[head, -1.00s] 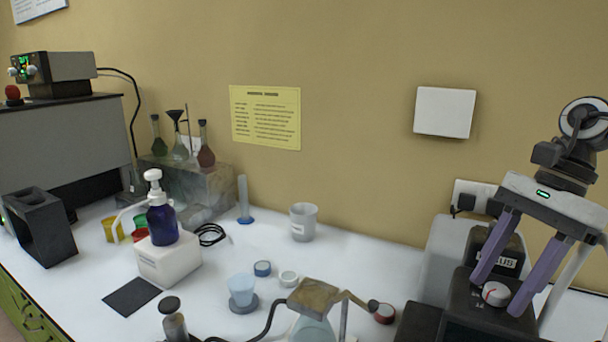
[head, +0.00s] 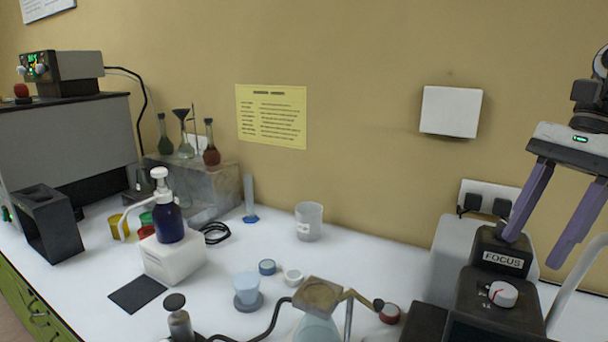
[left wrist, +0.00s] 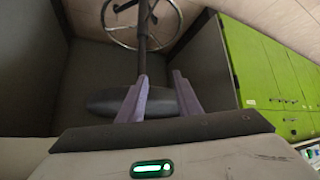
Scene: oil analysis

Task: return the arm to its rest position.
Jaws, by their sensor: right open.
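My right gripper (head: 533,250) shows at the right of the head view, with two purple fingers spread apart and nothing between them. It is above and to the right of the red-marked white knob (head: 503,294) on the black device labelled FOCUS (head: 502,260), apart from the knob. My left gripper (left wrist: 158,106) shows in the left wrist view, with its purple fingers apart and empty. It is away from the bench top, with a dark round seat (left wrist: 108,101) behind its fingers. The left arm is not in the head view.
The white bench (head: 365,262) holds a blue pump bottle (head: 167,222) on a white box, a clear beaker (head: 309,222), small lids and a burner-like stand (head: 318,296). A wall socket (head: 487,199) is behind the FOCUS device. Green cabinets (left wrist: 262,65) stand beside my left gripper.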

